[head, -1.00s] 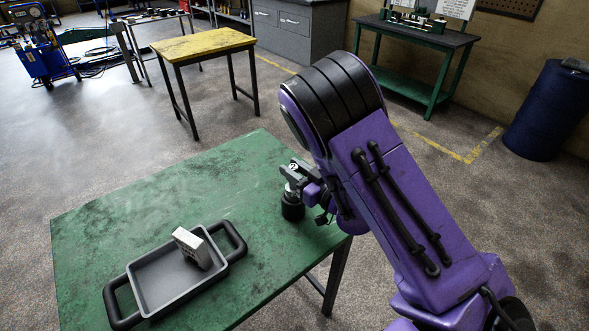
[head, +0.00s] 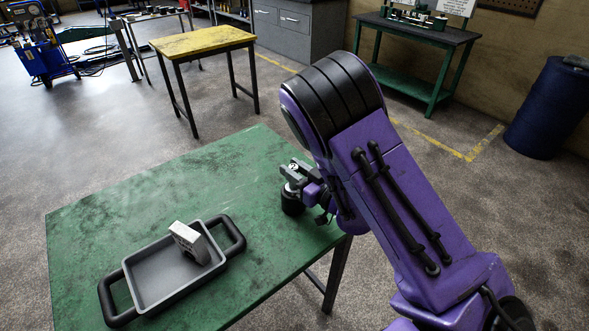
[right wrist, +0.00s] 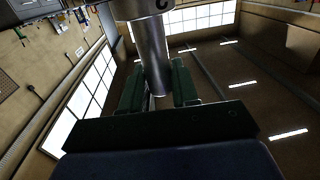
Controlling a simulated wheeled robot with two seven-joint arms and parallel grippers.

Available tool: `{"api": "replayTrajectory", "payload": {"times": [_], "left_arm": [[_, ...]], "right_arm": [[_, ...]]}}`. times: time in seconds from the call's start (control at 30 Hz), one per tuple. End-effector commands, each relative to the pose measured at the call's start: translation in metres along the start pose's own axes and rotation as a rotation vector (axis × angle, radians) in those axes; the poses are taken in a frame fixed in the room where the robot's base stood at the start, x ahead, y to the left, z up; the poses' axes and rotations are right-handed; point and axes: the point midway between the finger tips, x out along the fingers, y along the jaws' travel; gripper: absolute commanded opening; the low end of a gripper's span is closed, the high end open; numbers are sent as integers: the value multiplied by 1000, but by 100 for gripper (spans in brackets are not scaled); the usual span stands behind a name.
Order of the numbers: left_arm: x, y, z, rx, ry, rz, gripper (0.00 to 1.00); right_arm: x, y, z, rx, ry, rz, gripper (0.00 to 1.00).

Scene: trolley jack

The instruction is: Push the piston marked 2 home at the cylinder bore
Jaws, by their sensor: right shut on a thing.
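My right gripper (head: 298,175) is over the right edge of the green table in the head view. In the right wrist view its green fingers (right wrist: 155,88) are shut on a shiny metal rod (right wrist: 152,55). The rod joins a light grey head (right wrist: 143,8) bearing a dark mark, which I take for the piston but cannot read. In the head view the held piece is small and partly hidden by my wrist. A dark round part (head: 292,203) shows just below the gripper; I cannot tell whether it touches the table. I cannot make out the cylinder bore for certain. My left gripper is out of view.
A grey tray (head: 150,291) with black handles lies on the green table (head: 110,220), holding a tilted metal block (head: 189,243). Beyond stand a yellow-topped table (head: 200,41), a green bench (head: 420,32) with equipment, a blue barrel (head: 547,108) and a blue machine (head: 40,50). Floor between is clear.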

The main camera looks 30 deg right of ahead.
Motion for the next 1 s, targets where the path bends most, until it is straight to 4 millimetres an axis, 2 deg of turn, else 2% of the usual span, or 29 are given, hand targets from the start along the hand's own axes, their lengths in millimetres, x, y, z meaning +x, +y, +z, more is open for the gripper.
{"api": "replayTrajectory", "payload": {"times": [1.0], "left_arm": [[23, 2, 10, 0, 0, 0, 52]], "right_arm": [[0, 0, 26, 0, 2, 1, 0]]}}
